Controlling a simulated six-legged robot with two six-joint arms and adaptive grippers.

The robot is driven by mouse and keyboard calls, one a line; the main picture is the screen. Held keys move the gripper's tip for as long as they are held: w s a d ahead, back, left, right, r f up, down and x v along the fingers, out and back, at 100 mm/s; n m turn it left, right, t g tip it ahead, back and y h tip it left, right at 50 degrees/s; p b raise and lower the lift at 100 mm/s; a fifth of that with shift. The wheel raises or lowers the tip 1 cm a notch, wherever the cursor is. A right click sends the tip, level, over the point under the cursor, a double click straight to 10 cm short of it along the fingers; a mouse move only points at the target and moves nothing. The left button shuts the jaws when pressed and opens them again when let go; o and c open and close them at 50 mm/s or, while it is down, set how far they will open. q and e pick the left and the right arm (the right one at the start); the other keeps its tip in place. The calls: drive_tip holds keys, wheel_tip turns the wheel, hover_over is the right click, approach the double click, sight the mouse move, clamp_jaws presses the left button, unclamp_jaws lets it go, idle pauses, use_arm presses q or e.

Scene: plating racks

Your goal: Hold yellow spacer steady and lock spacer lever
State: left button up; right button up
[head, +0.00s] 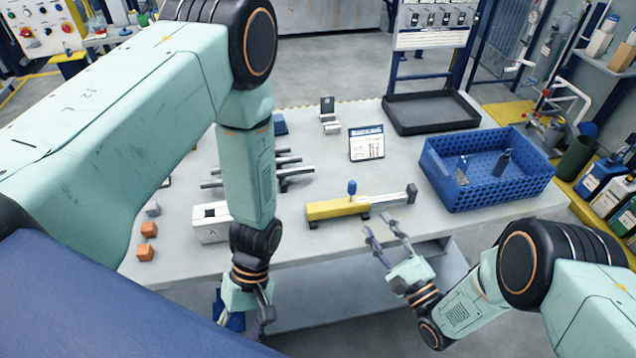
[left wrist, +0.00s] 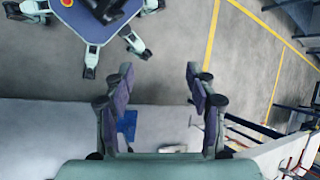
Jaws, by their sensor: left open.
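The yellow spacer (head: 335,208) lies on the grey table in the head view, with its long axis roughly left to right. A blue-knobbed lever (head: 352,188) stands upright on it, and a grey bar with a block end (head: 409,194) extends from its right side. My right gripper (head: 382,232) is open and empty at the table's front edge, just right of and below the spacer, apart from it. My left gripper (head: 265,308) hangs low at the front edge, left of the spacer. In the left wrist view, its fingers (left wrist: 162,108) are spread with nothing between them.
A blue perforated crate (head: 490,175) with small items stands right of the spacer. A black tray (head: 430,112) and a sign (head: 367,143) are behind. A white block (head: 208,223), grey rods (head: 290,172) and orange cubes (head: 147,230) lie left. Table between spacer and sign is clear.

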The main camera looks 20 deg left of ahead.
use_arm(q)
drive_tip(key=w+r+n, duration=0.1)
drive_tip(key=w+n, duration=0.1)
drive_tip(key=w, duration=0.3)
drive_tip(key=w+r+n+t, duration=0.1)
drive_tip(key=w+n, duration=0.2)
drive_tip(key=w, duration=0.2)
drive_tip(key=w+r+n+t, duration=0.1)
drive_tip(key=w+n, duration=0.1)
drive_tip(key=w, duration=0.3)
drive_tip(key=shift+w+d+r+n, duration=0.15)
drive_tip(key=shift+w+r+n, duration=0.15)
drive_tip(key=shift+r, duration=0.1)
wheel_tip(320, 180, up, 7)
drive_tip(key=n+t, duration=0.5)
drive_tip(key=n, duration=0.2)
hover_over(317, 206)
drive_tip(key=shift+r, duration=0.1)
wheel_tip(317, 206, down, 8)
drive_tip(key=shift+r, duration=0.2)
drive_tip(key=shift+d, duration=0.1)
drive_tip(key=shift+s, duration=0.1)
drive_tip(key=shift+c, duration=0.2)
clamp_jaws()
